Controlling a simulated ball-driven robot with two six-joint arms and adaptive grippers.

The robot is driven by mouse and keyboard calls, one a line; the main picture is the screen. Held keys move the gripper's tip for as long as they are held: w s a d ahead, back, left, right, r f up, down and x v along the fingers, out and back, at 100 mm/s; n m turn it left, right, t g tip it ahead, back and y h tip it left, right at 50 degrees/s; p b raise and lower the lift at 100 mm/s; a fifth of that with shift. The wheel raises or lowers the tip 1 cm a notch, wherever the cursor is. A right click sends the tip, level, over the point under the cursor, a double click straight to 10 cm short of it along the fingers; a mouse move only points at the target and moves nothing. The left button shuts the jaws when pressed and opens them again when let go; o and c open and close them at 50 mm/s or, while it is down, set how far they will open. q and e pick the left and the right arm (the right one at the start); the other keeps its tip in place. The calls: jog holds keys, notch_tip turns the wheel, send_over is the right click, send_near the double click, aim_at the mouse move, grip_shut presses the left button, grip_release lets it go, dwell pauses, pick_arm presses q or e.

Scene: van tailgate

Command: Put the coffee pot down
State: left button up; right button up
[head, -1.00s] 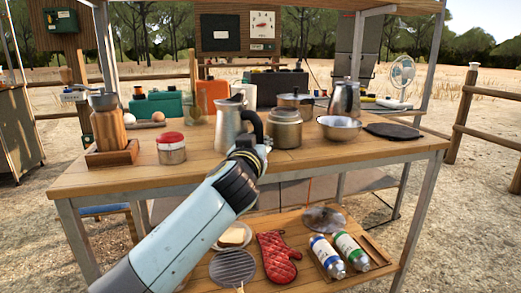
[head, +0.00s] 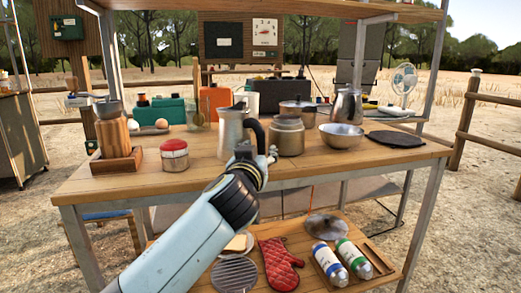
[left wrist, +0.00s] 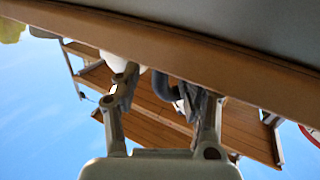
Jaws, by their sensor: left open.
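The coffee pot (head: 231,134) is a tall pale metal pot with a black curved handle. It stands upright on the wooden table (head: 330,165), near its front edge. My left gripper (head: 258,158) is at the pot's handle side, in front of it and low. In the left wrist view my left gripper (left wrist: 162,88) is open, and a dark curved piece like the handle (left wrist: 162,86) shows between its fingers. Whether a finger touches the handle I cannot tell. My right gripper is not in view.
A red-lidded jar (head: 174,155) stands left of the pot. A lidded canister (head: 287,137), a metal bowl (head: 341,136) and another metal pot (head: 346,104) stand to the right. A black mat (head: 394,139) lies at the right end. A lower shelf holds a red mitt (head: 279,265) and bottles.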

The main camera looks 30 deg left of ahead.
pick_arm(q)
jog(key=v, duration=0.9)
jog(key=s+d+f+m+g+h, duration=0.1)
jog(key=s+f+m+g+h, duration=0.2)
jog(key=f, duration=1)
jog(key=s+d+f+g, duration=0.15)
jog(key=s+f, duration=0.45)
jog(key=f, duration=0.7)
jog(key=s+f+m+g+h, duration=0.2)
jog(key=s+f+g, duration=0.2)
jog(key=f, duration=0.8)
jog(key=s+a+f+g, duration=0.1)
jog(key=s+f, duration=0.5)
jog(key=s, duration=0.6)
jog(key=s+a+f+g, duration=0.1)
jog(key=s+f+g, duration=0.3)
jog(key=s, duration=0.8)
jog(key=s+a+f+m+g+h, duration=0.1)
jog(key=s+f+g, duration=0.2)
jog(key=s+f, duration=0.5)
jog(key=s, duration=0.4)
jog(key=shift+a+f, duration=0.25)
jog(key=shift+a, duration=0.05)
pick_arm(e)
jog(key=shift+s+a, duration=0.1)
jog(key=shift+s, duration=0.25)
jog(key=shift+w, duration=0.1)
